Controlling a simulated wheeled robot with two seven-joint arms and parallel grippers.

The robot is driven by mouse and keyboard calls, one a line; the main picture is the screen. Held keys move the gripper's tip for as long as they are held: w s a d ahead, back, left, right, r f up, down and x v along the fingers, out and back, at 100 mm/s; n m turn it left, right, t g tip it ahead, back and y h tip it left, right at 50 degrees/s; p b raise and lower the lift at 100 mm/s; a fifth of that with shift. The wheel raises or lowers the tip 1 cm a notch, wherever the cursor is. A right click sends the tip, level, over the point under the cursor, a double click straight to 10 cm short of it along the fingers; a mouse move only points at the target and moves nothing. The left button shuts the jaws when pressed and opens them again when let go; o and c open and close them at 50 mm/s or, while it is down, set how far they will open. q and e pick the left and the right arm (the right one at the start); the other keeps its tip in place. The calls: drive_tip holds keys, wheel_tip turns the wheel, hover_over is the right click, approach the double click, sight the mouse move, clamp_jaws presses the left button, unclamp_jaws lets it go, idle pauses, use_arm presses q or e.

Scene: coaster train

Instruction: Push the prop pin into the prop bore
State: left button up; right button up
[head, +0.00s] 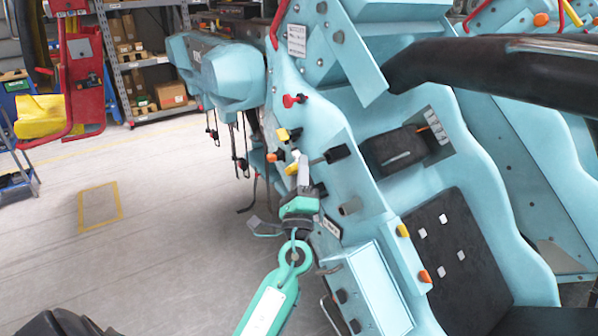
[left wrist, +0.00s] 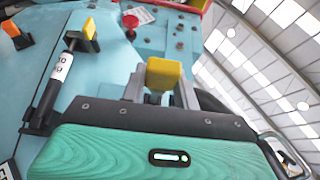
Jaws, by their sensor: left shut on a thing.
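My left gripper (head: 299,170) reaches up to the light-blue side of the coaster car in the head view. In the left wrist view its grey fingers (left wrist: 161,92) are shut on a yellow block (left wrist: 164,72), which looks like the head of the prop pin. The block also shows as a small yellow piece (head: 291,168) at the fingertips. The pin's shank and the prop bore are hidden or too small to tell. A black rod with a white label (left wrist: 62,66) stands left of the fingers, with another yellow piece (left wrist: 90,36) at its top. My right gripper is not in view.
A red knob (head: 293,100), a yellow piece (head: 282,134) and an orange piece (head: 272,157) stick out from the car near my gripper. A black cylinder (head: 337,154) projects just right. Straps hang on the left.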

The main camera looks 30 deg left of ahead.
sight(320, 161)
use_arm(q)
drive_tip(key=shift+b, duration=0.35)
idle(0.6)
drive_tip(key=shift+w+d, duration=0.1)
drive_tip(key=shift+w, duration=0.15)
drive_tip(key=shift+w+d, duration=0.15)
drive_tip(key=shift+w, duration=0.15)
drive_tip(key=shift+w+d+b, duration=0.3)
drive_tip(key=shift+w+b, duration=0.15)
drive_tip(key=shift+w, duration=0.3)
drive_tip(key=shift+w+d+b, duration=0.3)
drive_tip(key=shift+w+b, duration=0.2)
drive_tip(key=shift+w, duration=0.2)
drive_tip(key=shift+w+d+b, duration=0.3)
drive_tip(key=shift+w+b, duration=0.15)
drive_tip(key=shift+w, duration=0.3)
drive_tip(key=o, duration=1.2)
